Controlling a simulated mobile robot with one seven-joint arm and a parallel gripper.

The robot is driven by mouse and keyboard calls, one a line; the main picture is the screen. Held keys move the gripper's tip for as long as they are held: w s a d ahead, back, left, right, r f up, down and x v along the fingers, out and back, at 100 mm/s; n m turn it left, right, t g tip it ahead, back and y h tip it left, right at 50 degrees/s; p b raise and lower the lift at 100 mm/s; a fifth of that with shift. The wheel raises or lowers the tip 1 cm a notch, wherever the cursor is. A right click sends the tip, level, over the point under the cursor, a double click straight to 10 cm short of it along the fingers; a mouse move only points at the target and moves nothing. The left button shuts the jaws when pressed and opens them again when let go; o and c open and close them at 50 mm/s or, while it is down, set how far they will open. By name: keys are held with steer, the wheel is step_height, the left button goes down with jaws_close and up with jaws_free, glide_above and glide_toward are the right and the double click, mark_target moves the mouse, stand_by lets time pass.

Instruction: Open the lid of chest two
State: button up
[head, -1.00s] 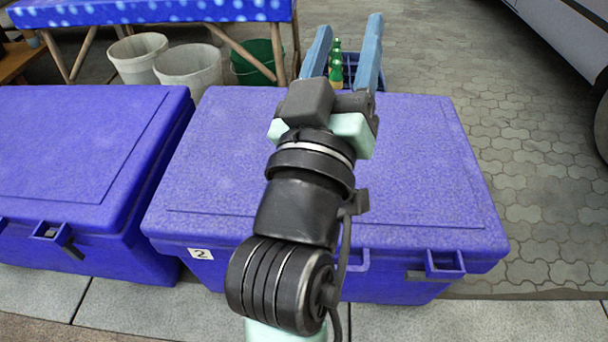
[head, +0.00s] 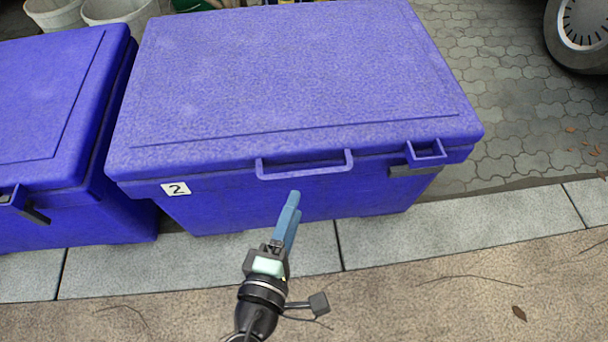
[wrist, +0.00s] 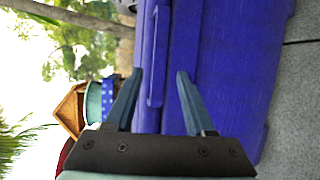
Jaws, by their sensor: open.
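Chest two is the large blue chest (head: 290,70) in the middle of the head view, marked by a white label (head: 175,189) with a 2 at its front left. Its lid is down. A loop handle (head: 305,166) sticks out at the middle of the lid's front edge, and a latch (head: 426,153) sits to its right. My gripper (head: 293,200) is in front of the chest, a little below the handle in the picture. In the wrist view the two blue fingers (wrist: 160,75) are apart and empty, pointing at the chest front (wrist: 215,60), with the handle (wrist: 158,50) seen between them.
A second blue chest (head: 50,100) stands close on the left with a narrow gap. Pale buckets (head: 120,12) stand behind. A vehicle wheel (head: 580,35) is at the upper right. The paving (head: 420,270) in front is clear apart from a few leaves.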

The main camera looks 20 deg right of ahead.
mark_target(305, 180)
steer(key=b+x, duration=0.2)
steer(key=x, duration=0.7)
steer(key=shift+w+d, duration=0.1)
jaws_close()
stand_by(1.1)
